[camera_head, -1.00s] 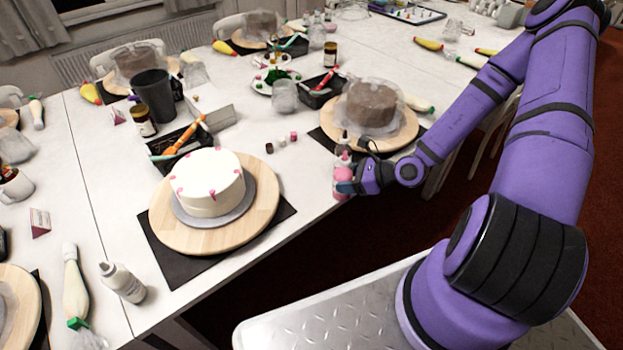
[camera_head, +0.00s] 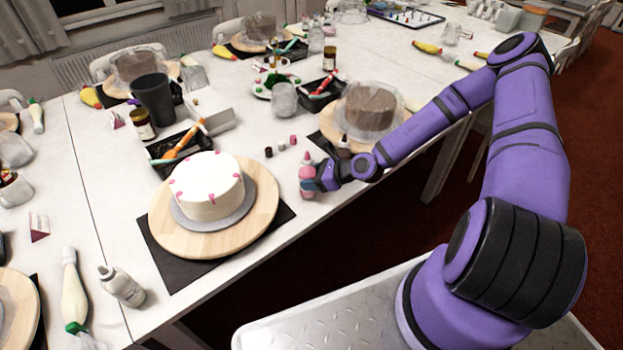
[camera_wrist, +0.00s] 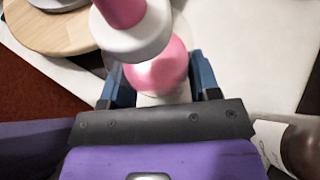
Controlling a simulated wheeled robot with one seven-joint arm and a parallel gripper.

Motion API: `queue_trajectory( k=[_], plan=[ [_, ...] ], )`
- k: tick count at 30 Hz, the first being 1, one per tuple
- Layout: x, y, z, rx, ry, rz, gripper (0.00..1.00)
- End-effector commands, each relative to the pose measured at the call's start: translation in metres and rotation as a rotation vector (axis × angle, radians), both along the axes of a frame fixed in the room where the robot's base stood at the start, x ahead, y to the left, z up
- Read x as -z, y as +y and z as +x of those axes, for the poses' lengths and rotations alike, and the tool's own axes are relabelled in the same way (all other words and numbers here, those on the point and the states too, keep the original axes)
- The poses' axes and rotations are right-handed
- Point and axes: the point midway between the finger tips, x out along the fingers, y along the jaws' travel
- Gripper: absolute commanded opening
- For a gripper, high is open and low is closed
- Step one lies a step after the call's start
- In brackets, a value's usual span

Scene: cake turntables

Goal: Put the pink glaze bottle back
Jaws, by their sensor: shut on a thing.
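The pink glaze bottle (camera_head: 306,175) stands upright in my gripper (camera_head: 312,186), at the front edge of the white table in the head view. In the wrist view the bottle (camera_wrist: 158,66) shows its pink tip and white collar from above, between the two blue fingers of my gripper (camera_wrist: 160,85). The gripper is shut on it. I cannot tell whether the bottle's base touches the table. The bottle is to the right of the white cake with pink dabs (camera_head: 208,184).
The white cake rests on a wooden turntable (camera_head: 262,205). A covered brown cake (camera_head: 370,108) stands behind my gripper. A dark bottle (camera_head: 344,148) is close by on the right. Small dark and pink jars (camera_head: 281,146) stand behind. Table between bottle and turntable is bare.

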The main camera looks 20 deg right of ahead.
Motion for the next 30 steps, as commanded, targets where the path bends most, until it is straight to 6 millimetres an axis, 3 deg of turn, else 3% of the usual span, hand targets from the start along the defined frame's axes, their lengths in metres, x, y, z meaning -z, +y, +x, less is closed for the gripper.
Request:
queue_trajectory(
  k=[13,14,15,17,25,30],
  plan=[
    [0.007,0.000,0.000,0.000,-0.001,-0.001,0.47],
    [0.007,0.000,0.000,0.000,0.001,-0.001,0.63],
    [0.007,0.000,0.000,0.000,0.000,0.000,0.72],
    [0.007,0.000,0.000,0.000,0.000,0.000,0.82],
    [0.006,0.000,0.000,0.000,0.000,0.000,0.82],
    [-0.001,-0.010,-0.008,0.000,-0.001,-0.002,0.82]
  ],
)
